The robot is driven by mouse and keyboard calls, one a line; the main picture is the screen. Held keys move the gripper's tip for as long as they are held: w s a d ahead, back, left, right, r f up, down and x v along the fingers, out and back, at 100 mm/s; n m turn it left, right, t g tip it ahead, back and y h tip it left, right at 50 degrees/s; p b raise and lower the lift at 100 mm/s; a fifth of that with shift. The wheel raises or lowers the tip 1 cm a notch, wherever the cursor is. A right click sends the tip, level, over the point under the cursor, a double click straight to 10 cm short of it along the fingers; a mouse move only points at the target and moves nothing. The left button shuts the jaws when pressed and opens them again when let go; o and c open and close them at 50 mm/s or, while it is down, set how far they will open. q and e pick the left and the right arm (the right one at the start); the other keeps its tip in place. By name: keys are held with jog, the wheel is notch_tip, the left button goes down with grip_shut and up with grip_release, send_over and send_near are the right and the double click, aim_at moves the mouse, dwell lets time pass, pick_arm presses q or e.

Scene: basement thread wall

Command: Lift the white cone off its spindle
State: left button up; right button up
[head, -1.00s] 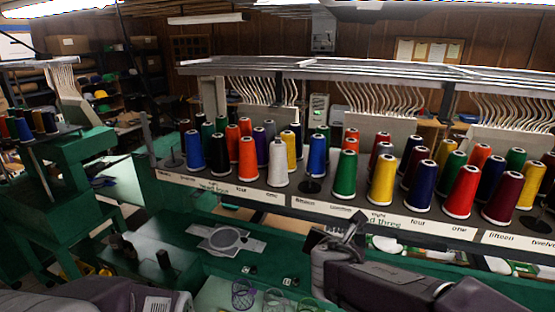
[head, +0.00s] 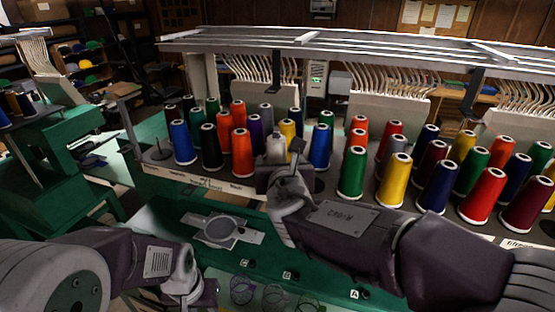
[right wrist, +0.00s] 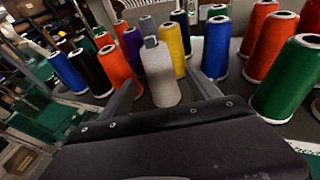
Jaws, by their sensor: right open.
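The white cone (head: 276,148) stands upright on the thread rack among coloured cones. My right gripper (head: 284,168) is in front of it in the head view and hides its lower part. In the right wrist view the white cone (right wrist: 159,72) stands straight ahead, in line with the gap between the open fingers of my right gripper (right wrist: 162,80), one to each side. The fingers are not closed on it.
A blue cone (head: 320,146) stands close right of the white one, an orange cone (head: 242,154) to its left and a yellow cone (right wrist: 172,48) just behind. A metal rail (head: 330,42) runs above the rack. A green table (head: 165,215) lies in front.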

aim_at(277, 157)
jog(key=x, duration=0.3)
jog(key=p+x, duration=0.1)
jog(key=x, duration=0.3)
jog(key=shift+w+a+f, duration=0.15)
jog(key=shift+f, duration=0.15)
jog(key=shift+w, duration=0.2)
jog(key=shift+s+r, duration=0.1)
jog(key=shift+s, duration=0.3)
jog(key=shift+c, duration=0.3)
jog(key=shift+w, duration=0.25)
jog(key=c, duration=1)
grip_shut()
pick_arm(q)
jog(key=shift+w+a+r, duration=0.1)
jog(key=shift+w+r, duration=0.1)
jog(key=shift+w, duration=0.25)
jog(key=shift+w+a+r, duration=0.1)
jog(key=shift+w+r, duration=0.05)
jog(key=shift+w, duration=0.25)
